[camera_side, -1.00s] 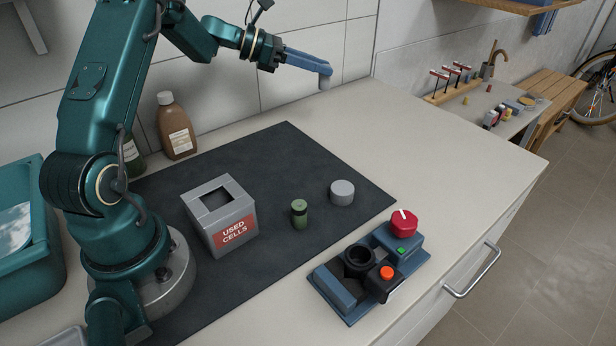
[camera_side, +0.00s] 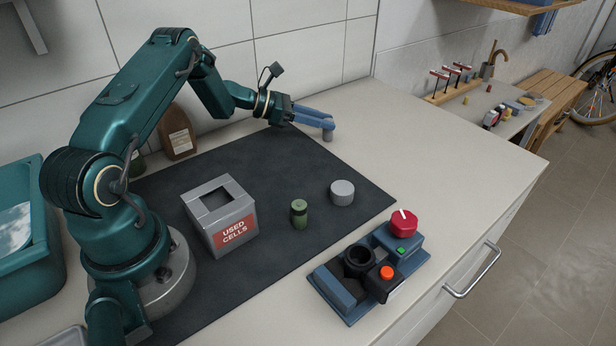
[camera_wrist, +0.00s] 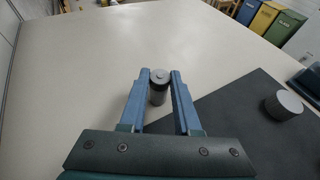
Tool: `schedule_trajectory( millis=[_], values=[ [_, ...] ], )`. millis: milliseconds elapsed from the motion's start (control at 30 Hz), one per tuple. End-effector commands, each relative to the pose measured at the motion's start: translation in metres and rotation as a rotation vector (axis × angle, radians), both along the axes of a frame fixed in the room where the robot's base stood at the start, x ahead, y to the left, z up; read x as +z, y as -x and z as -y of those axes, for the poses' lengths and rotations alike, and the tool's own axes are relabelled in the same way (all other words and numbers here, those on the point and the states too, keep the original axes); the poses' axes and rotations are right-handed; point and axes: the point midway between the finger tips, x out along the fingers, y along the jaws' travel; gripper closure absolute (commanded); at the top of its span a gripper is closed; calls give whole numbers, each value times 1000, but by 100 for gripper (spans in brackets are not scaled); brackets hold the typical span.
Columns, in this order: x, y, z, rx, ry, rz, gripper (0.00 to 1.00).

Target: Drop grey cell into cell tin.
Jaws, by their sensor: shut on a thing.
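The grey cell (camera_side: 328,136) is upright at the tips of my gripper (camera_side: 327,123), which is shut on it. In the wrist view the cell (camera_wrist: 158,88) sits between the two blue fingers of my gripper (camera_wrist: 159,77). It is low over the pale counter beyond the mat's far edge; I cannot tell whether its bottom touches. The cell tin (camera_side: 241,207), a grey open-topped box labelled "USED CELLS", stands on the dark mat, to the left of and nearer than my gripper. Its inside is dark.
A green cell (camera_side: 299,214) and a squat grey cylinder (camera_side: 342,192) stand on the dark mat (camera_side: 270,160), right of the tin. A blue device (camera_side: 345,292) with red and orange knobs is at the front right. A brown bottle (camera_side: 178,135) stands behind the mat.

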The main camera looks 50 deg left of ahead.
Motion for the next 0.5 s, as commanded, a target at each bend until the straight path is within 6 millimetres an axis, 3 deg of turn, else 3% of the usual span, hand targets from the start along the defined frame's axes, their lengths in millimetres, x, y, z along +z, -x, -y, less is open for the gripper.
schedule_trajectory(
  millis=[367, 400, 467, 500],
  values=[
    [-4, 0, 0, -1, 0, 0, 100],
    [-3, 0, 0, 0, -1, 0, 58],
    [-3, 0, 0, 0, -1, 0, 39],
    [-3, 0, 0, 0, -1, 0, 39]
  ],
)
